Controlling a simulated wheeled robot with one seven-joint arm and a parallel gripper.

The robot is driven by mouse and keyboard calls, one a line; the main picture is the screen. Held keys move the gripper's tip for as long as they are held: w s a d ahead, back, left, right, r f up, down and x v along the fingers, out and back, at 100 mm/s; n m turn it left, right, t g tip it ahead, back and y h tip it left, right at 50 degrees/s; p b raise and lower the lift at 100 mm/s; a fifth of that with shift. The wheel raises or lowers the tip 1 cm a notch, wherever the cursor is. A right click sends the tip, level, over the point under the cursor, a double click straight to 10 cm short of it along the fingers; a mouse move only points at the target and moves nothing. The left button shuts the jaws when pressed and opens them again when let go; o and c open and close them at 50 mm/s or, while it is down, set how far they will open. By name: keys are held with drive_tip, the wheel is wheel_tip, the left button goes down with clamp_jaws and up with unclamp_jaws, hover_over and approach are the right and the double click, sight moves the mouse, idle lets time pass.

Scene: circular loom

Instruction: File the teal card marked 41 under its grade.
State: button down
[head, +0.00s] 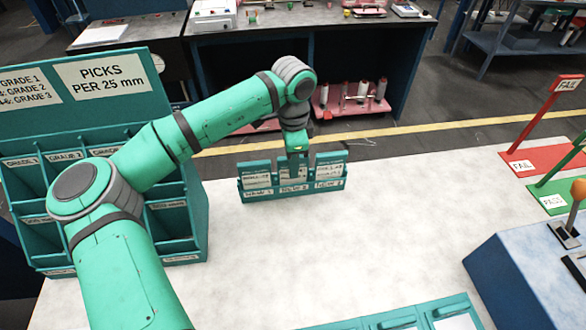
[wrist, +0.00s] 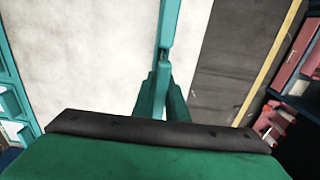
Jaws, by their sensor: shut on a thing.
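My gripper (head: 294,163) points down at the middle of a small teal rack (head: 262,193) on the white table, in the head view. It is shut on a teal card there, largely hidden by the fingers; I cannot read its number. Pale-labelled cards stand on its left (head: 257,176) and right (head: 329,172) in the rack. In the wrist view the fingers (wrist: 160,95) meet at a narrow teal strip running up the picture. The teal grade cabinet (head: 175,195) stands at the left, with labelled slots, partly hidden by my arm.
A sign reading "PICKS PER 25 mm" (head: 105,78) tops the cabinet. Red FAIL (head: 530,160) and green PASS (head: 552,198) areas lie at the right, beside a blue machine (head: 520,265). Teal trays (head: 400,320) are at the front edge. The table's middle is clear.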

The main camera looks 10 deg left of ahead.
drive_tip(key=shift+s+d+r, duration=0.1)
drive_tip(key=shift+s+d, duration=0.05)
drive_tip(key=shift+s, duration=0.1)
drive_tip(key=shift+s+r, duration=0.1)
drive_tip(key=shift+r, duration=3.7)
drive_tip(key=shift+w, duration=0.2)
